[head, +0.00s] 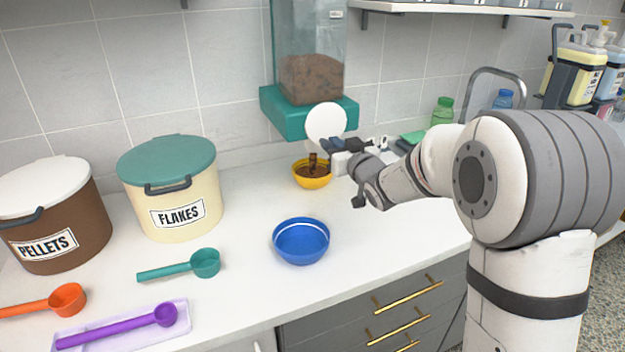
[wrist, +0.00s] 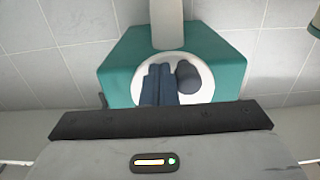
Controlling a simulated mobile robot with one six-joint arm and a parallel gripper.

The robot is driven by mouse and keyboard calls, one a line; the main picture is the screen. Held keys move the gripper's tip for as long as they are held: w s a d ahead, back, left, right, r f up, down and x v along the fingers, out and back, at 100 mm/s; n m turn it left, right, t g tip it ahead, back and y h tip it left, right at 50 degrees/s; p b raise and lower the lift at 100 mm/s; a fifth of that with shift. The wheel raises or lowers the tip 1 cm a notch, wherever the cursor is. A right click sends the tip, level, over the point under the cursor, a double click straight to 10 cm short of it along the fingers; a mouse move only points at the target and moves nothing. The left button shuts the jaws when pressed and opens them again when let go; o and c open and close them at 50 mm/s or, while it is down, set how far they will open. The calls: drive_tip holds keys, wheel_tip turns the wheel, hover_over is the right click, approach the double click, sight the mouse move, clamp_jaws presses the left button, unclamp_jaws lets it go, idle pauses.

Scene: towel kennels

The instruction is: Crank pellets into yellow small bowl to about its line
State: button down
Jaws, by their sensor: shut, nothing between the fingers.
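The pellet dispenser has a clear hopper (head: 311,78) part full of brown pellets above a teal base (head: 282,108). A white crank disc (head: 326,121) is on its front and also shows in the wrist view (wrist: 205,93). A dark crank knob (wrist: 188,77) stands out from the disc. My gripper (head: 328,145) is shut and empty, its blue fingers (wrist: 160,84) side by side in front of the disc, just left of the knob in the wrist view. The small yellow bowl (head: 313,183) stands under the dispenser. Brown pellets lie in it and a brown stream drops in. Its line cannot be made out.
A blue bowl (head: 301,243) with a white line stands in front. Left are the pellets bin (head: 60,215), the flakes bin (head: 168,190), and teal (head: 205,263), orange (head: 68,299) and purple (head: 164,315) scoops. My arm covers the right of the counter.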

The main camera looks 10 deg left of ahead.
drive_tip(key=b+v, duration=0.2)
drive_tip(key=v, duration=0.6)
drive_tip(key=shift+s+b, duration=0.3)
drive_tip(key=shift+b, duration=0.1)
idle(0.6)
drive_tip(key=shift+d+f, duration=0.1)
